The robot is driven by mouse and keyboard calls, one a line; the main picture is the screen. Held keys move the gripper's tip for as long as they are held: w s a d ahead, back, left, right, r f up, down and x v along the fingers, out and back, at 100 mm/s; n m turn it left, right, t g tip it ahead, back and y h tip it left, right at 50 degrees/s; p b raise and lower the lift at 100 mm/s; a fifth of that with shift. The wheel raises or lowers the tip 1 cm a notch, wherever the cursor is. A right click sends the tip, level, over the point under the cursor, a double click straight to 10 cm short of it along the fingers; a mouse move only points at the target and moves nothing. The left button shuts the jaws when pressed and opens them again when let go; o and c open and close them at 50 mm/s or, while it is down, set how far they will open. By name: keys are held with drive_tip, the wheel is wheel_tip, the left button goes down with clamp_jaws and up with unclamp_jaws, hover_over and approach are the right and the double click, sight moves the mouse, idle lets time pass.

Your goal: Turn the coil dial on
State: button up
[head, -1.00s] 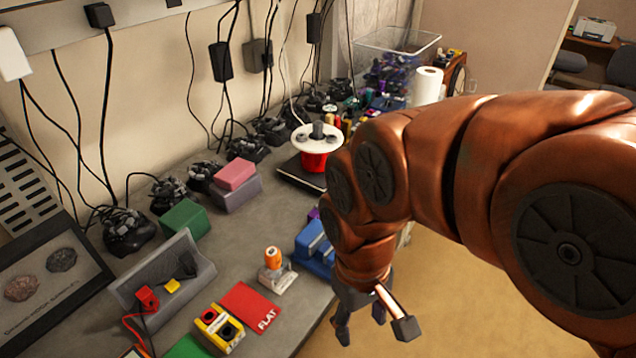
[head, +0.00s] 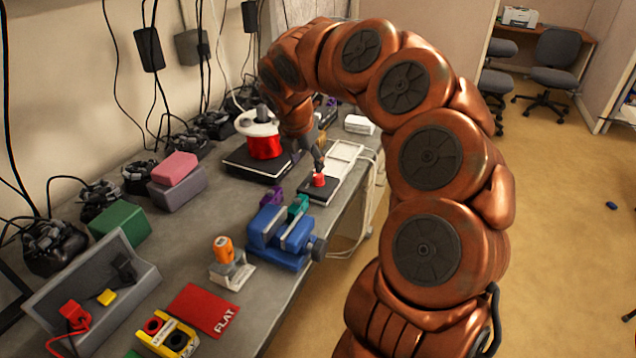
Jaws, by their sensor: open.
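A small red dial (head: 318,180) sits on a dark control box (head: 316,194) near the bench's right edge in the head view. The direction it is turned to is too small to tell. The coil (head: 265,147), red with a white disc on top, stands on a black base behind and left of the dial. My gripper (head: 320,166) points down just above the dial, with its fingertips close to its top. It is open, with nothing seen between the fingers. Whether the fingers touch the dial cannot be told.
A blue vise (head: 283,238) stands in front of the control box. White trays (head: 343,158) lie behind it, and a pale cable hangs off the bench edge. An orange-handled tool (head: 224,249) and a red FLAT card (head: 205,309) are nearer. Free floor lies right.

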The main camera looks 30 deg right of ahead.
sight(318, 175)
drive_tip(key=shift+n+h, duration=0.3)
drive_tip(key=shift+n, duration=0.3)
drive_tip(key=shift+w+d+r+p+x, duration=0.15)
drive_tip(key=shift+d+x, duration=0.15)
drive_tip(key=shift+x, duration=1.4)
drive_tip(key=shift+w+d+r+p+x, duration=0.15)
drive_tip(key=shift+d+x, duration=0.15)
drive_tip(key=shift+x, duration=1.35)
drive_tip(key=shift+w+d+r+x, duration=0.15)
drive_tip(key=shift+d+x, duration=0.15)
drive_tip(key=shift+x, duration=1.4)
clamp_jaws()
